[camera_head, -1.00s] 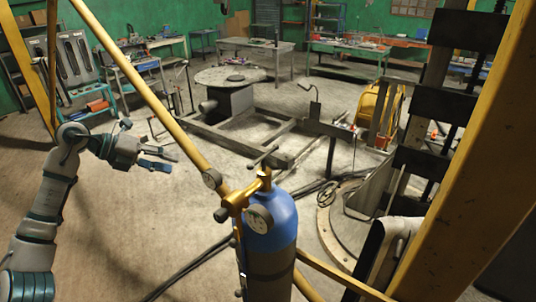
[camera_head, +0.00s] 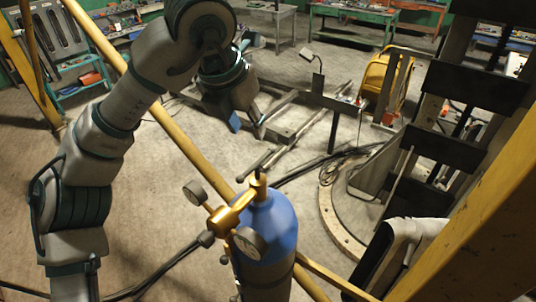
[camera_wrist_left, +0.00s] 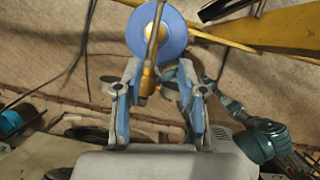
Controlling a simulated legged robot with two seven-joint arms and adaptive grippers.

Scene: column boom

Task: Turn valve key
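A blue gas cylinder (camera_head: 272,222) stands upright in the head view. It carries a brass valve with gauges (camera_head: 232,212). A T-shaped key (camera_head: 259,161) with a dark crossbar sits on top of the valve. My left gripper (camera_head: 249,124) hangs above and behind the key in the head view, fingers pointing down, apart from it. In the left wrist view its fingers (camera_wrist_left: 158,72) are spread with nothing visibly clamped. That view shows the cylinder top (camera_wrist_left: 172,32) beyond the fingertips, with the key bar (camera_wrist_left: 154,35) across it. My right gripper cannot be made out.
A yellow beam (camera_head: 180,130) slants behind the cylinder, and a thick yellow post (camera_head: 480,215) stands at the right. A dark metal frame (camera_head: 335,105) lies behind. Black cables (camera_head: 170,262) run across the floor. The floor left of the cylinder is mostly open.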

